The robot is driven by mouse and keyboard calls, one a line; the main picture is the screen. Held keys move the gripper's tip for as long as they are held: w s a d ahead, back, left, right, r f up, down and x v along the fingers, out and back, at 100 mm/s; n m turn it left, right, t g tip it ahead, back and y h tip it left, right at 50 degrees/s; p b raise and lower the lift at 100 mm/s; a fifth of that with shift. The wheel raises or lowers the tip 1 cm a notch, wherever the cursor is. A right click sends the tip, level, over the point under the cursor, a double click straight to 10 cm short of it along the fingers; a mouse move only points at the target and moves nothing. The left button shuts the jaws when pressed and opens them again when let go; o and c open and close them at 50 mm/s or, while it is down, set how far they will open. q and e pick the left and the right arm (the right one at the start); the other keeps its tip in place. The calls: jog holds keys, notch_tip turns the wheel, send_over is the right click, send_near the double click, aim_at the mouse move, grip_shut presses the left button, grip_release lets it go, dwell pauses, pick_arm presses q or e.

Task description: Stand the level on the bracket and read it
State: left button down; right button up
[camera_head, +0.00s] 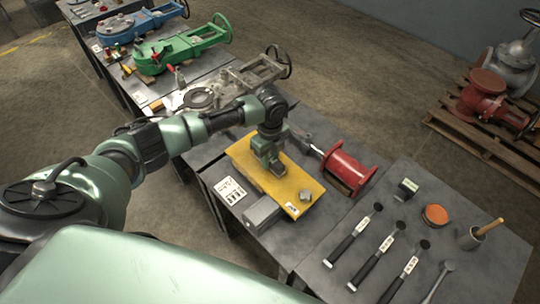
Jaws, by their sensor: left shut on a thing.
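The yellow bracket (243,154) lies flat on the dark bench, with a round metal fitting (304,195) near its right end. My left gripper (268,163) points down over the middle of the bracket. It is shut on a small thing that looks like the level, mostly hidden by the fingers. I cannot tell whether that thing touches the bracket. No reading can be made out. My right gripper is out of view.
A red cylinder (349,168) lies right of the bracket, and a grey box (262,214) sits in front. The right table holds a small dark box (407,189), an orange-topped tin (435,215), several tools and a cup (471,237). Valves stand behind, including a green one (183,49).

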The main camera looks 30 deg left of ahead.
pick_arm(q)
jog(key=shift+f, duration=0.1)
dwell(0.4)
jog(key=shift+f, duration=0.35)
jog(key=c, duration=1.1)
grip_release()
jog(key=shift+o, duration=0.2)
notch_tip(320, 180, up, 8)
jog(key=shift+f+b, duration=0.1)
jog(key=shift+b, duration=0.2)
